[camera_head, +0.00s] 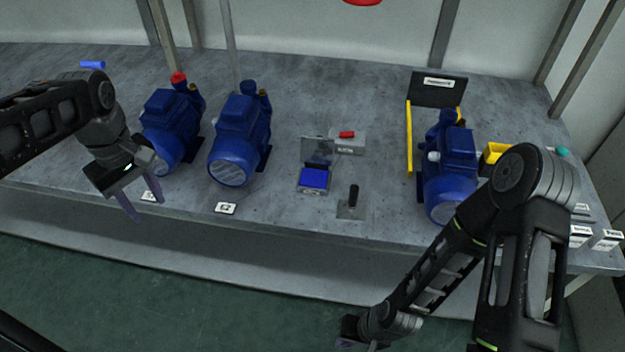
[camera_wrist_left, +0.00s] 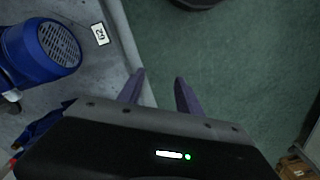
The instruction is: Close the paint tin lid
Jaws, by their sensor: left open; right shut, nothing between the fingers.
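I cannot clearly make out a paint tin or its lid in either view. A small box with a blue top (camera_head: 313,178) sits mid-table with a grey flap (camera_head: 317,151) standing up at its back; I cannot tell if this is the tin. My left gripper (camera_head: 146,193) is open and empty, in front of the left pumps near the table's front edge. Its two purple fingers (camera_wrist_left: 159,90) are apart in the left wrist view, over the table edge and floor. My right gripper (camera_head: 352,332) is low in front of the table, partly cut off, shut and empty.
Blue pumps stand on the table at left (camera_head: 172,125), centre-left (camera_head: 240,140) and right (camera_head: 449,165). A black lever (camera_head: 353,196) and a red-switch box (camera_head: 347,141) stand near the blue-topped box. Labelled white boxes (camera_head: 606,240) sit at the right edge.

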